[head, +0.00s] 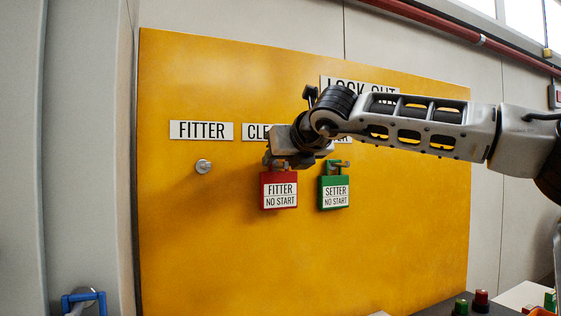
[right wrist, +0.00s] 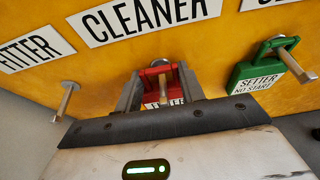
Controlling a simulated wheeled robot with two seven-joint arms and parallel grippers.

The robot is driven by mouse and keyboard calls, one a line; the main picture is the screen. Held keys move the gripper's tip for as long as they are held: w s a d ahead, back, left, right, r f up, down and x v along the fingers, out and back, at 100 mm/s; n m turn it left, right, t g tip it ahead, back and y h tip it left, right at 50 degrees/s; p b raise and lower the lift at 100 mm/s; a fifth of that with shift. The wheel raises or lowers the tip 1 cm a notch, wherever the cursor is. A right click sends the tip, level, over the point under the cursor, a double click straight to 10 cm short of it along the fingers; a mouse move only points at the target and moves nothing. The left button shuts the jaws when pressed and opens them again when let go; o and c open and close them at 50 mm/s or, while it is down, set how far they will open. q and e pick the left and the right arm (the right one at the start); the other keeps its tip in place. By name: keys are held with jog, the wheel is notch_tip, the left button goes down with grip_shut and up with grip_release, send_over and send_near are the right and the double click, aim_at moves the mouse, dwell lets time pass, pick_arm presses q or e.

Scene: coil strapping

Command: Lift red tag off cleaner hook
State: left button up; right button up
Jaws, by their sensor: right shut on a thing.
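The red tag (head: 279,190), marked FITTER NO START, hangs upright under the partly covered CLEANER label (head: 258,131). My right gripper (head: 280,162) is at its top and shut on it. In the right wrist view the red tag (right wrist: 150,81) sits between the two fingers (right wrist: 160,88), its lower part hidden by the gripper. The cleaner hook (right wrist: 163,80) shows at the tag's top loop; I cannot tell whether the tag's weight rests on it. My left gripper is not in view.
A green tag (head: 334,192), marked SETTER NO START, hangs on a hook close to the right. The FITTER hook (head: 203,166) on the left is empty. The yellow board (head: 390,260) is clear below the tags. A blue-framed object (head: 84,300) is at lower left.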

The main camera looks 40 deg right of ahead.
jog(key=shift+b+v, duration=0.45)
jog(key=shift+v, duration=0.4)
jog(key=shift+s+a+b, duration=0.25)
jog(key=shift+s+b, duration=0.15)
jog(key=shift+s, duration=0.35)
jog(key=shift+s+a+b, duration=0.25)
jog(key=shift+s+b, duration=0.15)
jog(key=shift+s, duration=0.4)
jog(key=s+a+b, duration=0.1)
jog(key=s+b, duration=0.2)
jog(key=s, duration=0.2)
jog(key=shift+s+a, duration=0.4)
